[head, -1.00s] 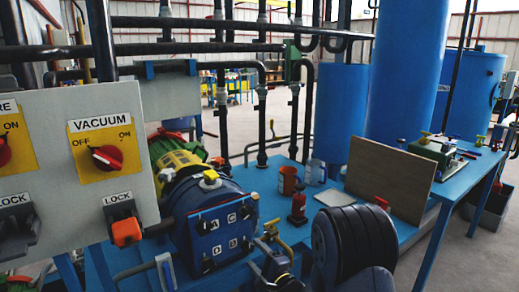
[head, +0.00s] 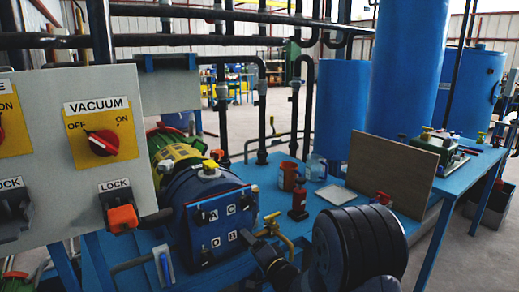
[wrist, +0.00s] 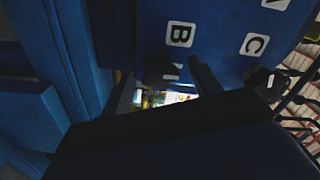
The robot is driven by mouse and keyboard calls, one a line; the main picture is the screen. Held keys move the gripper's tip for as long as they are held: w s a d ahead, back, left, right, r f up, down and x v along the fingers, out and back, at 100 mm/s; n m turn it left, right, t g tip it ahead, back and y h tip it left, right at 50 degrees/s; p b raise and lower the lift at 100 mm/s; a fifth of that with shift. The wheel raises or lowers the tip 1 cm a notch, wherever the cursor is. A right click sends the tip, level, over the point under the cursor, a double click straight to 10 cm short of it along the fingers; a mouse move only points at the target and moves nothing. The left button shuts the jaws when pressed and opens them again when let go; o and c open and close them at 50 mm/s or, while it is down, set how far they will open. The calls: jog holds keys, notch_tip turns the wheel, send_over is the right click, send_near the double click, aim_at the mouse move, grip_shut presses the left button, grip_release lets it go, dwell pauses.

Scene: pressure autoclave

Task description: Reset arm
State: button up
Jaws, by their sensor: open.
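My gripper (head: 256,243) is in front of the lettered blue panel (head: 220,228) on the blue drum, in the head view. It covers part of the panel's lower right. In the wrist view my gripper (wrist: 160,70) shows two dark fingers apart, with nothing held between them. The lettered panel fills the upper part of that view (wrist: 215,60), with the B and C labels close by. I cannot tell whether a finger touches the panel. My arm runs from the gripper toward the lower right of the head view.
A grey control panel (head: 75,190) with a VACUUM switch (head: 103,143) stands close at left. Pipes cross above.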

jog(key=shift+a+n+b, duration=0.1)
jog(key=shift+n+b, duration=3.7)
jog(key=shift+n, duration=3.4)
jog(key=shift+s+r, duration=0.1)
